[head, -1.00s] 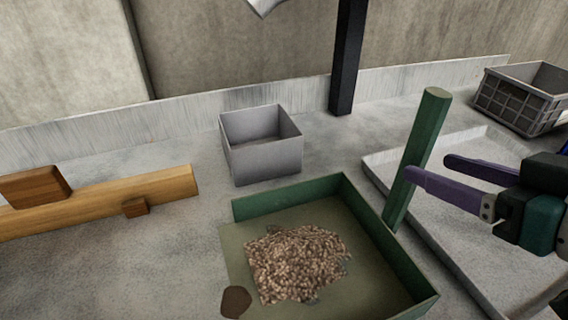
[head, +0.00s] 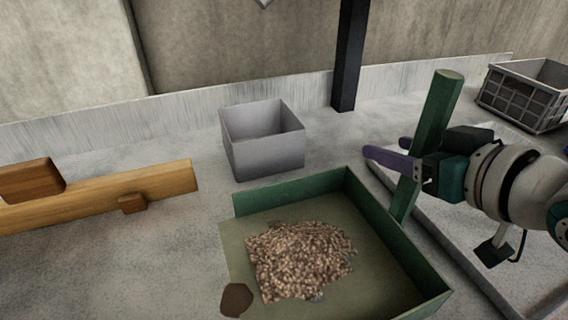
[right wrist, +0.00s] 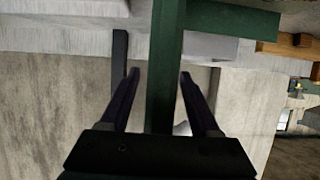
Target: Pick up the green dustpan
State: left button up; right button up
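The green dustpan (head: 409,265) sits on the grey counter in the head view, with a heap of brown grain (head: 298,258) in it. Its green handle (head: 438,112) stands up, leaning right, from the back right side. My right gripper (head: 392,153) is at the handle, one finger on each side of it. In the right wrist view the handle (right wrist: 165,65) passes between the two dark fingers (right wrist: 158,85), with a gap showing on the left side; the gripper looks open. My left gripper is not in view.
A grey square bin (head: 262,155) stands behind the dustpan. A shallow pale tray (head: 440,245) lies under my right arm. A grey crate (head: 524,98) is at the back right. A wooden beam with blocks (head: 95,200) lies left. A black post (head: 349,55) rises behind.

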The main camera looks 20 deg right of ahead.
grip_shut()
jog(key=shift+r, duration=0.1)
dwell(1.1)
